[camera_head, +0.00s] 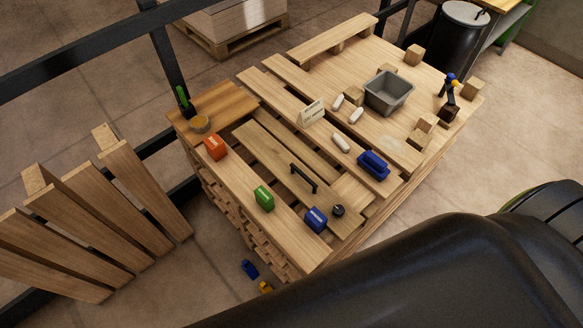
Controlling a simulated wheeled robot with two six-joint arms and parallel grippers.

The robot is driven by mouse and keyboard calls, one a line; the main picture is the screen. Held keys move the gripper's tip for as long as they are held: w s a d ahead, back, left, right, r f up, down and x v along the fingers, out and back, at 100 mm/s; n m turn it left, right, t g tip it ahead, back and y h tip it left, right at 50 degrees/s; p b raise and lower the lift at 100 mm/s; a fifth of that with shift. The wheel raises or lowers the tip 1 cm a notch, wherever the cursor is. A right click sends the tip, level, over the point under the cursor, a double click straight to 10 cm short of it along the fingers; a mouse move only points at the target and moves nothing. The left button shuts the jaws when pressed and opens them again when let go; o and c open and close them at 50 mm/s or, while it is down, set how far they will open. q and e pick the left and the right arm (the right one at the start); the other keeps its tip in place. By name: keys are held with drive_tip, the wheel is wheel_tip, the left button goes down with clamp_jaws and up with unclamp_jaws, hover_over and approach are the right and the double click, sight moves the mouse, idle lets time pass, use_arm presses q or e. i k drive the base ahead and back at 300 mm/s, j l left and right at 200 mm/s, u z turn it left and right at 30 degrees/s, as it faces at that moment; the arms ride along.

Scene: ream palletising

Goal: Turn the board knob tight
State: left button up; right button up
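A small round black knob (338,210) stands near the front end of a wooden board (268,162) on the pallet stack. A black bar handle (303,178) is fixed to the same board, further back. Whether the knob is tight or loose cannot be told at this size. Neither of my grippers shows in the head view, and nothing is seen touching the knob.
A blue block (316,219) sits close beside the knob. A green block (264,199), an orange block (215,147), a dark blue object (373,165) and a grey bin (389,92) also stand on the pallet (300,240). Slat gaps surround the board.

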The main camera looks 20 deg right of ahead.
sight(338, 210)
drive_tip(key=z, duration=1.25)
